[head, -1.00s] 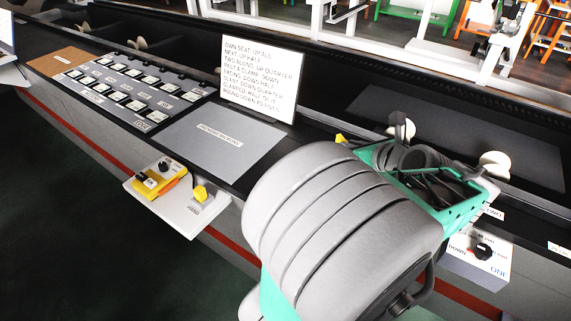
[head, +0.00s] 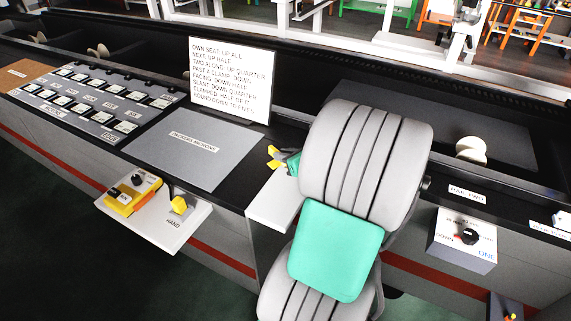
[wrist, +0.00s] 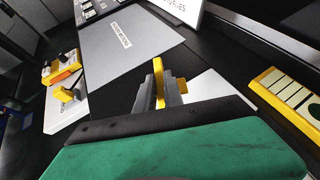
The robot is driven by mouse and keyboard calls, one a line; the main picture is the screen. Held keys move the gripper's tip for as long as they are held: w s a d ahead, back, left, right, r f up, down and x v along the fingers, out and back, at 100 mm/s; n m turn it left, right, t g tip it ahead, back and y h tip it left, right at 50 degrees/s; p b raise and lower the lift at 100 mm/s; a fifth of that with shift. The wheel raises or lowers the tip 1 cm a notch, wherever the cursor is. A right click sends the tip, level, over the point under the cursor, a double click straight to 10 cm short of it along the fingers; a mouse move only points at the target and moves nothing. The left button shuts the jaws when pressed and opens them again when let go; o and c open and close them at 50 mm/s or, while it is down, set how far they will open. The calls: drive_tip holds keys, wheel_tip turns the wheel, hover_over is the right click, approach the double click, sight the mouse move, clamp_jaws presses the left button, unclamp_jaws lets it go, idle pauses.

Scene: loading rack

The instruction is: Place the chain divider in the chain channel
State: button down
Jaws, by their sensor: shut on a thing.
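My gripper (wrist: 168,92) is shut on a small yellow piece (wrist: 159,78), which looks like the chain divider. In the head view the piece (head: 273,156) shows at the left of my arm, near the counter's front edge, with the gripper (head: 287,161) mostly hidden behind the arm. The piece stands up from between the grey fingers, with a yellow tab to its right. A white block or ledge (head: 272,203) lies close in front of the gripper. I cannot tell which slot is the chain channel. A long dark trough (head: 345,100) runs behind the counter.
A grey mat (head: 195,148) and an upright instruction sign (head: 230,80) are left of the gripper. A white shelf (head: 150,222) with yellow controls juts out in front. A knob box (head: 464,240) is at the right. A yellow keyed bar (wrist: 290,98) lies right in the wrist view.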

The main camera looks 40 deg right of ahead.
sight(282, 173)
drive_tip(key=shift+w+d+f, duration=0.2)
drive_tip(key=shift+w+f, duration=0.15)
drive_tip(key=shift+f, duration=0.15)
drive_tip(key=shift+w+d+f, duration=0.2)
drive_tip(key=shift+w+f, duration=0.15)
drive_tip(key=shift+f, duration=0.15)
wheel_tip(282, 173, down, 4)
drive_tip(key=shift+w+d+r, duration=0.1)
drive_tip(key=shift+w+r, duration=0.05)
drive_tip(key=shift+r, duration=0.2)
drive_tip(key=c, duration=1.5)
unclamp_jaws()
drive_tip(key=shift+o, duration=0.2)
